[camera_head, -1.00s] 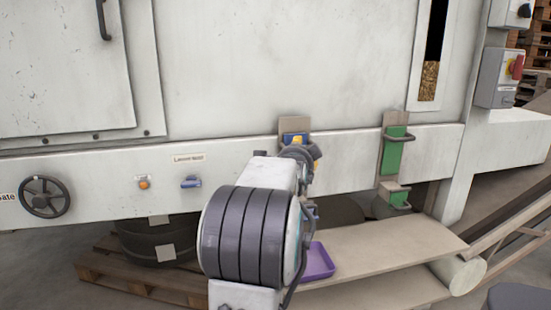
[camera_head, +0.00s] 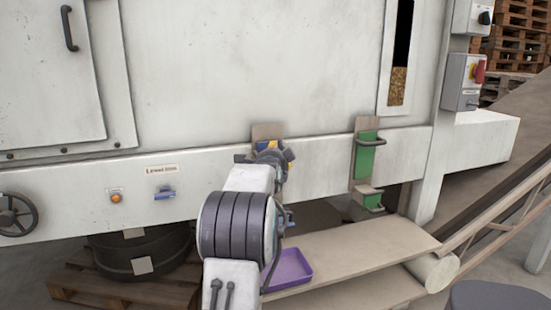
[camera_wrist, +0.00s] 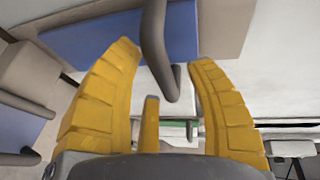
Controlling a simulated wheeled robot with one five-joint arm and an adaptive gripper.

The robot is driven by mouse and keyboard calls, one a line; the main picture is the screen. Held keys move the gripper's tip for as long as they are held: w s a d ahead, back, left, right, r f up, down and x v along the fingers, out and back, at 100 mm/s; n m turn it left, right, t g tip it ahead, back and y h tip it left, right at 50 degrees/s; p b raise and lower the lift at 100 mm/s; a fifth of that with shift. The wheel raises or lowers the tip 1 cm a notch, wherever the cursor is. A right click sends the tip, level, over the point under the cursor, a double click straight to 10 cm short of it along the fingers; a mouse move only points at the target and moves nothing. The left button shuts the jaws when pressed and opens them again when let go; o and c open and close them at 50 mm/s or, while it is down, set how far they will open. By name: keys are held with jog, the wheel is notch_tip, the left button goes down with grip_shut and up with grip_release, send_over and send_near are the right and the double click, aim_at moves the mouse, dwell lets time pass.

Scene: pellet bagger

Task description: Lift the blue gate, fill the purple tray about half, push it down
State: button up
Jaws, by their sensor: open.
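The blue gate (camera_wrist: 85,38) fills the upper left of the wrist view, with its grey bar handle (camera_wrist: 155,50) in front. In the head view my arm and gripper mostly cover this gate on its beige backing plate. My gripper (camera_wrist: 164,55) is open, its yellow fingers on either side of the handle's end, not closed on it. It also shows small at the gate in the head view (camera_head: 284,153). The purple tray (camera_head: 290,268) sits on the beige shelf below the gate, partly behind my arm. Its inside looks empty where visible.
A green gate (camera_head: 366,158) with a grey handle is to the right. A sight window (camera_head: 398,88) shows pellets low down. A handwheel (camera_head: 15,215), an orange button (camera_head: 115,198) and a blue lever (camera_head: 164,194) are at left. A roller (camera_head: 436,272) ends the shelf (camera_head: 365,248).

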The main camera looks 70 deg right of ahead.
jog(key=shift+c, duration=0.3)
grip_shut()
jog(key=shift+r, duration=0.1)
